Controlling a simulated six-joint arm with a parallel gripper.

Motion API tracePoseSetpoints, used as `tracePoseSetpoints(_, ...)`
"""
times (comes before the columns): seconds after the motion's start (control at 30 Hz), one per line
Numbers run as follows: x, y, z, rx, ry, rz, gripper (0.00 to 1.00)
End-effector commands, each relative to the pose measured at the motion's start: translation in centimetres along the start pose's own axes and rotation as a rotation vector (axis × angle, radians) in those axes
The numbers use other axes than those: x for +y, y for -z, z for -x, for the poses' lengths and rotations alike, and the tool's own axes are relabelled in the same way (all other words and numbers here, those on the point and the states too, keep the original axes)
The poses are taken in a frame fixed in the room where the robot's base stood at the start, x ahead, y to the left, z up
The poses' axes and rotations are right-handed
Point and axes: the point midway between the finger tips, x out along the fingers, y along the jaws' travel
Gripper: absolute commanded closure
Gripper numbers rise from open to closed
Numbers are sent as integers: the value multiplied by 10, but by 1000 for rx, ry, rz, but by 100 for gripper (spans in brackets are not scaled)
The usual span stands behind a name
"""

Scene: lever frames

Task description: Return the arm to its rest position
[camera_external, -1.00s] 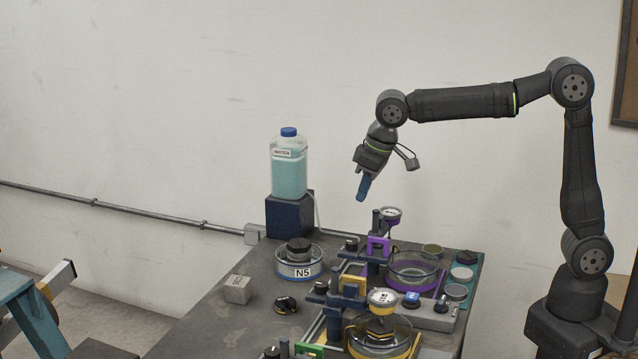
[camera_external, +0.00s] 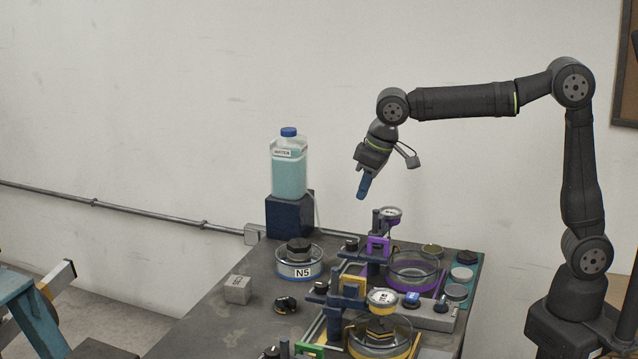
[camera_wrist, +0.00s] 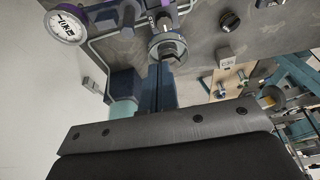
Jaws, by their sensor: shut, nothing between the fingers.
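My gripper (camera_external: 363,187) hangs in the air above the far part of the table, with its blue fingers together and nothing between them. It points down and slightly left, above and left of the purple-marked gauge (camera_external: 390,214). My arm reaches in from its base at the right, with the forearm about level. In the wrist view the dark blue fingers (camera_wrist: 160,78) show at the middle, seen past my dark wrist plate. A clear gap separates the fingertips from the things on the table.
The grey table (camera_external: 205,325) holds a water bottle (camera_external: 289,170) on a dark blue block, the N5 dish (camera_external: 300,268), a grey cube (camera_external: 237,289), a purple-ringed glass dish (camera_external: 413,270) and a yellow-ringed one (camera_external: 380,340). A white gauge (camera_wrist: 65,27) shows in the wrist view. The air around my gripper is free.

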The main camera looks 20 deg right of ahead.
Motion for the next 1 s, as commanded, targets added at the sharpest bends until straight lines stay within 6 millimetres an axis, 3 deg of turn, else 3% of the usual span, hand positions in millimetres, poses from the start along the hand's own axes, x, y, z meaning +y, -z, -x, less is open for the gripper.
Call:
tracePoseSetpoints(0.3, 0, -2, -66, -4, -1, -1, 100)
tracePoseSetpoints(0.5, 0, -9, -96, -7, -2, 0, 100)
tracePoseSetpoints(0.7, 0, -3, -78, -6, -1, 0, 100)
tracePoseSetpoints(1.0, 0, -2, -75, -7, -2, 0, 100)
